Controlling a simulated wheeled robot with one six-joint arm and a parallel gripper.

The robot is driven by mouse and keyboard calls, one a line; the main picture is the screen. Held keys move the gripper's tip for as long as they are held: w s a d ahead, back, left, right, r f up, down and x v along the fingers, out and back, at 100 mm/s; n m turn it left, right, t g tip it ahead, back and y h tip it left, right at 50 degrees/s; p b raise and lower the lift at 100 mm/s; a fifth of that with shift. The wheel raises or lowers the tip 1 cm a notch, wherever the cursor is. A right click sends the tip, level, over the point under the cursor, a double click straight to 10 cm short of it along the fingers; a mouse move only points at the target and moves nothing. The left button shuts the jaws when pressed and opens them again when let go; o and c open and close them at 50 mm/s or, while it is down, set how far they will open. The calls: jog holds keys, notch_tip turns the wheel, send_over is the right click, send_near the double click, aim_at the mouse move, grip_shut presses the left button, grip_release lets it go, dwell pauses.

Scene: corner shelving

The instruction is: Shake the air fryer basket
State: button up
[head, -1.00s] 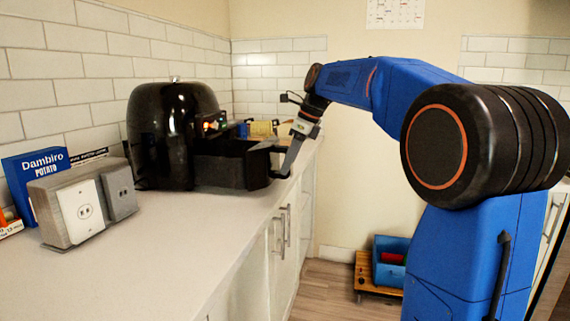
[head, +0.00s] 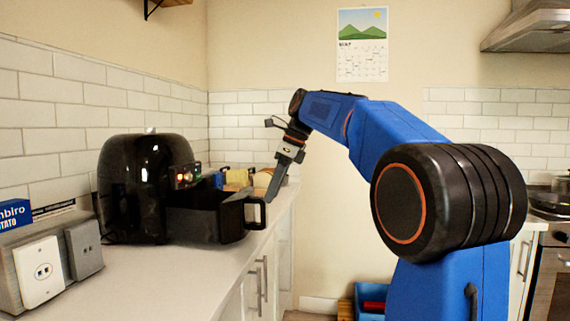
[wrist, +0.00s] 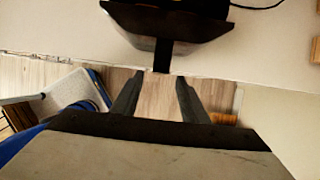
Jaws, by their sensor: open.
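The black air fryer (head: 138,188) stands on the counter at the left in the head view. Its basket (head: 210,222) is drawn partly out, with the handle (head: 260,213) facing right. My gripper (head: 272,186) is just above and beside the handle, fingers pointing down. In the wrist view, the basket (wrist: 168,22) is at the top and its dark handle (wrist: 163,56) points toward the gap between the fingers. My gripper (wrist: 158,88) is open, and its fingertips are apart from the handle. The inside of the basket is hidden.
A grey outlet box (head: 45,265) stands on the counter (head: 180,280) at the left front. Several small items, including a yellow one (head: 238,177), stand behind the basket. A blue bin (head: 374,300) is on the floor. The counter front is clear.

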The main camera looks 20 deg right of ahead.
jog(key=v, duration=0.9)
jog(key=shift+r, duration=0.2)
